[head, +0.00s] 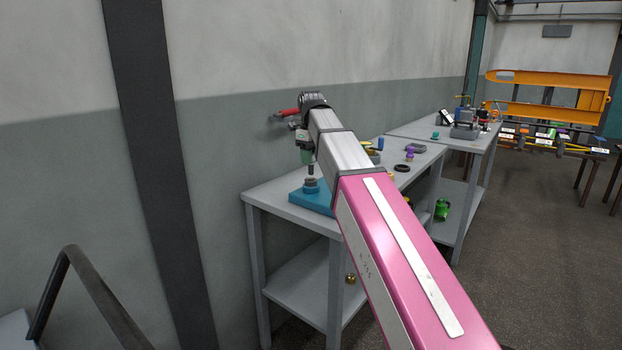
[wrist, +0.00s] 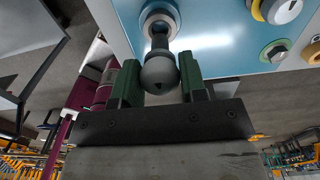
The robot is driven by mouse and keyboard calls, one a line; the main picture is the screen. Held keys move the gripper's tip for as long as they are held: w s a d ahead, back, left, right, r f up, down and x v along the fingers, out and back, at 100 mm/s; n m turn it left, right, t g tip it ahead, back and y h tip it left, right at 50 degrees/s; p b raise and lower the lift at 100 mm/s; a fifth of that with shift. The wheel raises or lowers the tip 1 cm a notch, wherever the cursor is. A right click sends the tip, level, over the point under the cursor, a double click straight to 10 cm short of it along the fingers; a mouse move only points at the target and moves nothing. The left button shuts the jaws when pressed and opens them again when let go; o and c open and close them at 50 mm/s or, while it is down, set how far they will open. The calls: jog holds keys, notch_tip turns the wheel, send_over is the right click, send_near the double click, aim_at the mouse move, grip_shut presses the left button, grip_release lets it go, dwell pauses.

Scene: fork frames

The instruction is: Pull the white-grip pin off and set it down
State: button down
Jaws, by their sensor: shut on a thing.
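A blue block (head: 311,200) sits on the near end of the grey bench, with a grey round collar (head: 311,184) on top. My gripper (head: 307,157) is above it, its green fingers pointing down. In the wrist view, the fingers (wrist: 159,78) stand on both sides of a pin's rounded grip (wrist: 159,73) and are shut on it. The grip looks dark grey here, not white. The pin's dark shank runs from the grip toward the collar (wrist: 158,14) on the blue block (wrist: 205,22). I cannot tell whether its tip is still in the collar.
The bench (head: 283,203) runs along the wall. Farther along it are a black ring (head: 402,168), a purple piece (head: 409,155) and a blue cylinder (head: 380,143). A second bench behind holds a grey device (head: 465,131). Some bare bench top lies between the small parts.

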jog(key=shift+r, duration=2)
